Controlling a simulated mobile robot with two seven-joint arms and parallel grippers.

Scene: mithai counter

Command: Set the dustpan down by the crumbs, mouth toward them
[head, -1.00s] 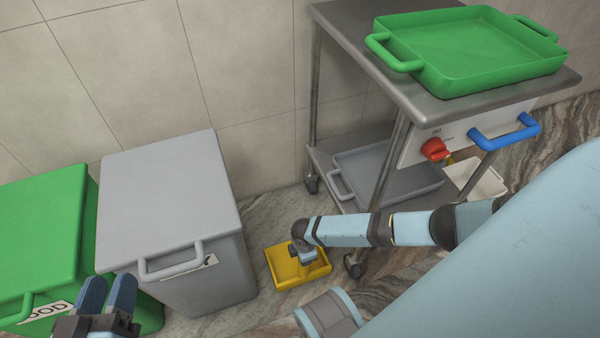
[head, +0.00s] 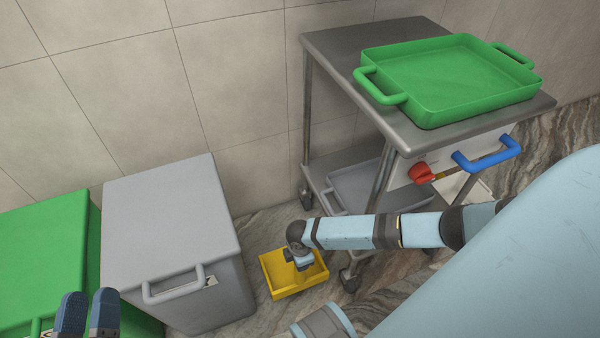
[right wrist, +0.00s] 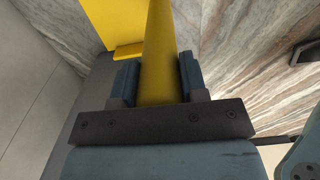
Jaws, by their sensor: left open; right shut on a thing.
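The yellow dustpan (head: 283,286) is low, over or on the marble floor between the grey bin and the steel cart. I cannot tell whether it touches the floor. My right gripper (head: 303,262) is above it, pointing down. In the right wrist view the gripper (right wrist: 157,80) is shut on the yellow handle (right wrist: 158,45), with part of the pan (right wrist: 108,22) beyond at the upper left. I cannot make out any crumbs. My left gripper (head: 88,312) is open and empty at the lower left, in front of the bins.
The grey lidded bin (head: 170,215) stands left of the dustpan, and a green bin (head: 40,250) is further left. The steel cart (head: 350,45) stands to the right, with a green tray (head: 450,80) on top and a grey tray (head: 350,185) below. A tiled wall is behind.

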